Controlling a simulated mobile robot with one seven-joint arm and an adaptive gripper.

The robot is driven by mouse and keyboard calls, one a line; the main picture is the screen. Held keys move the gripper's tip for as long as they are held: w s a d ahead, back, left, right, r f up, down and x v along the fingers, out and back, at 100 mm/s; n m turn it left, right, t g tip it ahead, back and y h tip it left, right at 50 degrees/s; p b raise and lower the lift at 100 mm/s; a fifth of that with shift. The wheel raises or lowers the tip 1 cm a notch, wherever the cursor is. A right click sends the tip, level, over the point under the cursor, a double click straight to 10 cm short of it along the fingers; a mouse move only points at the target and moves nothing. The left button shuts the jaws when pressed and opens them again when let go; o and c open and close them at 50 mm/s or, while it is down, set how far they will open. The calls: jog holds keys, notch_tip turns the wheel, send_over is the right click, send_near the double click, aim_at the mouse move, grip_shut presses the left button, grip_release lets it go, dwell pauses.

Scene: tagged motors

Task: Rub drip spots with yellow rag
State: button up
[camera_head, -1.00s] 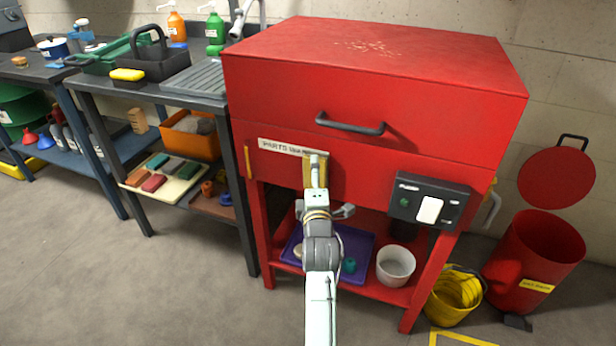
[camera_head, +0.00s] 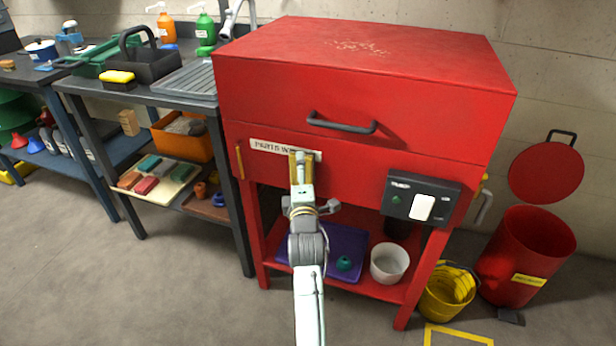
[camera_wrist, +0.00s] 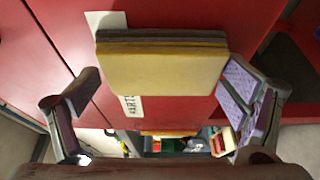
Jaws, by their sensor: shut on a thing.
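The yellow rag (camera_head: 296,172) is a folded, block-like pad at the end of my gripper (camera_head: 303,192). In the wrist view the rag (camera_wrist: 160,75) shows a pale yellow face with darker brown layers along its top edge, with a finger on either side. It is in front of the red parts washer (camera_head: 265,105), near its label strip; I cannot tell whether it touches the panel. Pale speckled spots (camera_head: 362,47) mark the top of the washer's closed lid, above and behind the rag.
The lid has a dark handle (camera_head: 341,123); a switch box (camera_head: 421,203) sits right of my gripper. A purple tray (camera_head: 350,240) and white bucket (camera_head: 389,263) stand on the lower shelf. A yellow bucket (camera_head: 447,292) and red bin (camera_head: 525,265) stand right. Open floor lies left.

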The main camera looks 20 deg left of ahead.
jog(key=shift+a, duration=0.15)
jog(key=shift+s+p, duration=0.55)
jog(key=shift+s, duration=2.4)
jog(key=shift+a, duration=0.1)
jog(key=shift+s, duration=1.5)
